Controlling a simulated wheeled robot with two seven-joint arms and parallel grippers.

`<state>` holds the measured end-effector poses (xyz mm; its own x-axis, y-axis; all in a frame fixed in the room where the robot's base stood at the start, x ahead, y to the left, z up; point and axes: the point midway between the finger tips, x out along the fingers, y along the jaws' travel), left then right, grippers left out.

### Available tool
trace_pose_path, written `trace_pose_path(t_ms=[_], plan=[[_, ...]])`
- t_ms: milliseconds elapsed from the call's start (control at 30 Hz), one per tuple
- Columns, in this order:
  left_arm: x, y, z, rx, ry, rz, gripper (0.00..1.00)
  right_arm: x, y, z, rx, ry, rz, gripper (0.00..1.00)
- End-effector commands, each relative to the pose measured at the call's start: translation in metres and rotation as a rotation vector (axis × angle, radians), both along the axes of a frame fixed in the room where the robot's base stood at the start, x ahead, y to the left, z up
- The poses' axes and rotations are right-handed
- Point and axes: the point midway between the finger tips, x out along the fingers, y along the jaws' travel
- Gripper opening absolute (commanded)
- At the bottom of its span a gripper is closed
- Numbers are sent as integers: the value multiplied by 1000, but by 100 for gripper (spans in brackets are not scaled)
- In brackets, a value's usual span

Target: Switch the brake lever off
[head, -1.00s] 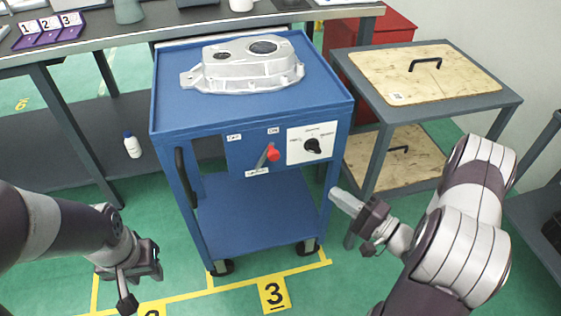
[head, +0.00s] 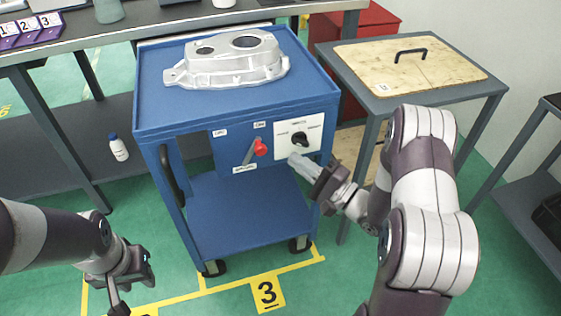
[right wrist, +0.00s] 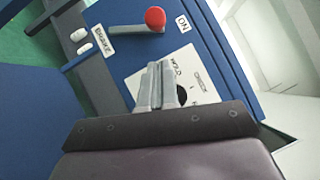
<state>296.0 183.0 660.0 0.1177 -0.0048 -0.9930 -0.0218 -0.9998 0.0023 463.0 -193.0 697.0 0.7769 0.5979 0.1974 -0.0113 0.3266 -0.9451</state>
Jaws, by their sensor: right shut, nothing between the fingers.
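The brake lever (head: 260,147) is a grey bar with a red knob on the front panel of the blue cart (head: 240,112). It tilts up and right, its knob just below the right-hand label. In the right wrist view the red knob (right wrist: 155,18) lies beside the "ON" label (right wrist: 183,23), with the "BRAKE" label (right wrist: 103,46) near the pivot. My right gripper (head: 295,160) is shut and empty, right of and slightly below the knob, apart from it. Its fingertips (right wrist: 160,68) partly cover the dial plate. My left gripper (head: 116,300) hangs low at left, away from the cart; its jaws are unclear.
A white plate with a black rotary knob (head: 300,139) sits right of the lever. A metal casting (head: 228,72) rests on the cart top. A cart handle (head: 171,175) is at the left. A grey side table (head: 405,100) with a wooden panel stands at the right.

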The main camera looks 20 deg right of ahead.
Motion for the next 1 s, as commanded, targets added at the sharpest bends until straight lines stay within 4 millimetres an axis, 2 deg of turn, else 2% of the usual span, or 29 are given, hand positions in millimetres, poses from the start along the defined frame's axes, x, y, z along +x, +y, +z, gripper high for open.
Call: trace_pose_path(t_ms=[67, 300, 767, 1000], plan=[[0, 0, -6, 0, 0, 0, 38, 9, 12, 2, -1, -2, 5, 0], [0, 0, -12, 0, 0, 0, 38, 11, 39, 13, 0, -1, 2, 0], [0, 0, -11, 0, 0, 0, 38, 12, 43, 16, -2, 0, -1, 0], [0, 0, 1, 0, 0, 0, 38, 23, 44, 21, -46, -2, 0, 0]])
